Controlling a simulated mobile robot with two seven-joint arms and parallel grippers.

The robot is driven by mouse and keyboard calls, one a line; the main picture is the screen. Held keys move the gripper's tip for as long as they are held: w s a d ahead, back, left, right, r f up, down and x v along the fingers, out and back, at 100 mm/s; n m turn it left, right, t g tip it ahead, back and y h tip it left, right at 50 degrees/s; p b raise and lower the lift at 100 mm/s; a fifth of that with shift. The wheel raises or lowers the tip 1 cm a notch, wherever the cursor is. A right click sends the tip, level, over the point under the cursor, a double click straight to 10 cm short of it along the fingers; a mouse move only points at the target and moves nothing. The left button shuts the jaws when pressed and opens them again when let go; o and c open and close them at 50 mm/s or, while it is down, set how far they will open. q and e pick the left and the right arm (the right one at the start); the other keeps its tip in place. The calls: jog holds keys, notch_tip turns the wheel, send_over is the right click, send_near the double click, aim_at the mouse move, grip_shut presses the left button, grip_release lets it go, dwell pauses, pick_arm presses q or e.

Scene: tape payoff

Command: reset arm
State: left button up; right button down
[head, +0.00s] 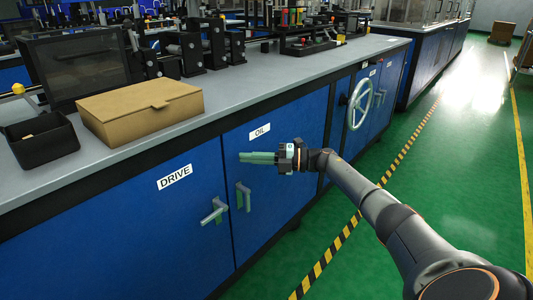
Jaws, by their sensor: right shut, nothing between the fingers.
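My right arm comes in from the lower right. Its gripper (258,157) is shut and empty, with its green fingers pointing left in front of the blue cabinet door labelled OIL (260,132). From this one view I cannot tell how far the fingers are from the door. The fingers are a little above a grey door handle (243,196). A second lever handle (214,211) is on the door labelled DRIVE (174,177), to the lower left. Both doors look closed. My left gripper is not in view.
The grey bench top (245,93) carries a cardboard box (140,108), a black bin (42,140) and machine parts. A handwheel (359,104) sticks out from the cabinet front beyond my gripper. Green floor (450,180) with a yellow-black stripe is open on the right.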

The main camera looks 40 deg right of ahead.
jog(key=shift+s+d+b, duration=0.2)
jog(key=shift+d+b, duration=0.25)
jog(key=shift+d, duration=0.85)
jog(key=shift+s+d+b, duration=0.15)
jog(key=shift+d+b, duration=0.3)
jog(key=shift+d, duration=0.85)
